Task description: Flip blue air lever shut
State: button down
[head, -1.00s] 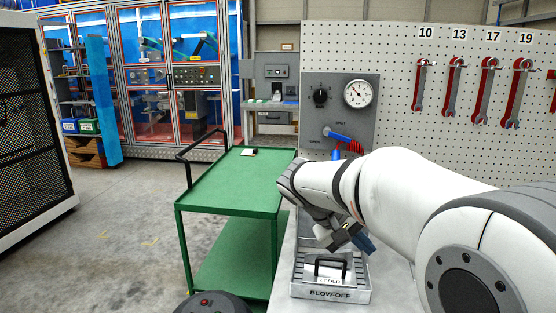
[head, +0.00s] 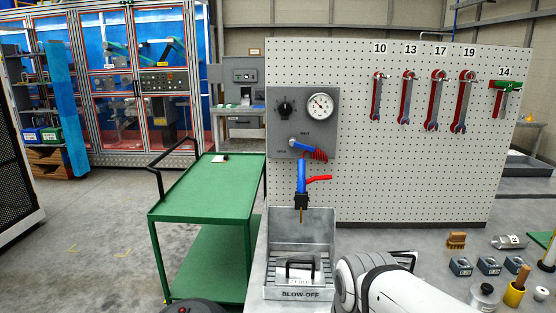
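The blue air lever (head: 302,145) is on the grey wall panel (head: 327,117), beside a grey fitting with a red coiled hose. Its handle slants right and slightly down from its pivot. Small labels sit above it and to its lower left; the upper seems to read SHUT, the other is too small to read surely. My white arm shows at the bottom, right of the blow-off tray, well below and apart from the lever. My gripper is not in the picture.
A blue air gun (head: 301,177) with a red trigger hangs below the panel, over the grey BLOW-OFF tray (head: 291,294). A black knob (head: 284,108) and gauge (head: 320,106) sit above the lever. A green cart (head: 205,187) stands left; wrenches hang on the pegboard (head: 400,170).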

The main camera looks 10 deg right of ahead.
aim_at(293, 141)
jog(key=k, duration=1.15)
jog(key=z, duration=0.3)
jog(key=i, duration=1.75)
jog(key=u, duration=0.4)
